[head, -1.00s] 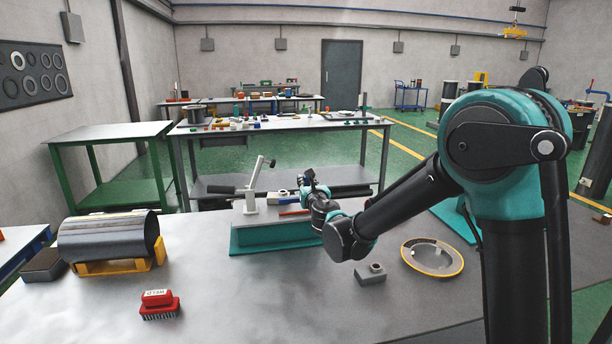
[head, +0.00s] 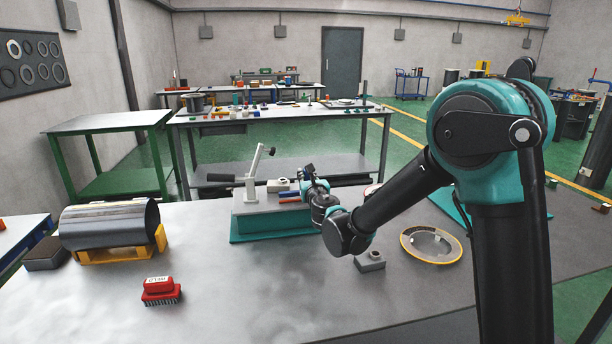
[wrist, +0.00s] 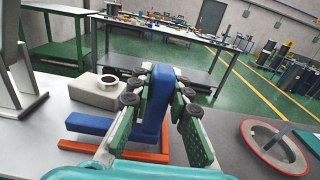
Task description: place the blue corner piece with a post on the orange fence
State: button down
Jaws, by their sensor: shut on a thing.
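The blue corner piece (wrist: 155,98) has an upright post between my fingers and a flat arm (wrist: 90,123) reaching left. My gripper (wrist: 160,92) is shut on the post, with green-padded fingers on either side. The orange fence (wrist: 108,150) is an L-shaped strip just below and in front of the blue piece. I cannot tell whether they touch. In the head view the blue piece (head: 289,193) shows as a small strip just above the fence (head: 289,201), left of my gripper (head: 308,178). My wrist hides part of the fixture.
A grey block with a metal ring (wrist: 101,90) stands left of the blue piece. A lever clamp (head: 252,185) stands on the teal-based fixture (head: 275,232). A round dish (head: 432,245) and a grey block (head: 369,262) lie to the right. A red brush (head: 160,291) lies front left.

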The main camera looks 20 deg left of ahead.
jog(key=shift+f, duration=0.55)
jog(key=c, duration=1.3)
grip_release()
jog(key=shift+c, duration=0.2)
jog(key=v, duration=1.2)
jog(key=shift+s, duration=0.15)
